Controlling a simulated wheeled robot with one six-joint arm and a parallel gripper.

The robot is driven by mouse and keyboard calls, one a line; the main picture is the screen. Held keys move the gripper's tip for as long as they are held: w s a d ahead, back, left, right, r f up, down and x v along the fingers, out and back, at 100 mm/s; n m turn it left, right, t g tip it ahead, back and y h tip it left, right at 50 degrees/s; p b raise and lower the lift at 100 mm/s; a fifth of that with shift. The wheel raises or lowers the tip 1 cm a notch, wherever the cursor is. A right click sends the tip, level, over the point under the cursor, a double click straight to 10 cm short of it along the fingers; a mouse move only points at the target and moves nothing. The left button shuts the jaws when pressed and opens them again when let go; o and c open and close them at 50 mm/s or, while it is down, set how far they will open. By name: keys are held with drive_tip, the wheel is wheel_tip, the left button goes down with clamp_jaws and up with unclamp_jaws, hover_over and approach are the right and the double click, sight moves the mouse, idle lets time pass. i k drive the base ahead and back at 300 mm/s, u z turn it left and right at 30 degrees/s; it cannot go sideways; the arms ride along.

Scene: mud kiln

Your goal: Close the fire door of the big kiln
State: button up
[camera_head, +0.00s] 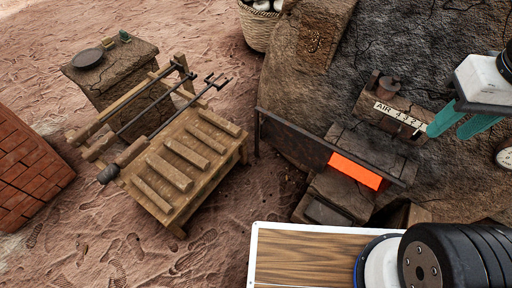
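The big kiln (400,50) is a dark, cracked mud mass filling the right side. Its fire opening (357,171) glows orange low on its front. A long dark metal rail runs across the front, and a dark rusty plate, which looks like the fire door (296,140), hangs left of the glow. The glowing opening is uncovered. My gripper (450,131), with teal fingers on a white body, is at the right, up and right of the opening. Its fingers are apart with nothing between them, and it is not touching the door.
A plate marked AIR (401,114) with a dark knob lies above the opening. A round gauge (505,157) is at the right edge. A wooden slatted rack (185,160) with iron tools stands left. Red bricks (28,170) lie far left. Open sandy ground (110,235) lies lower left.

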sight(311, 155)
drive_tip(key=u, duration=1.95)
drive_tip(key=i, duration=1)
drive_tip(key=z, duration=1.85)
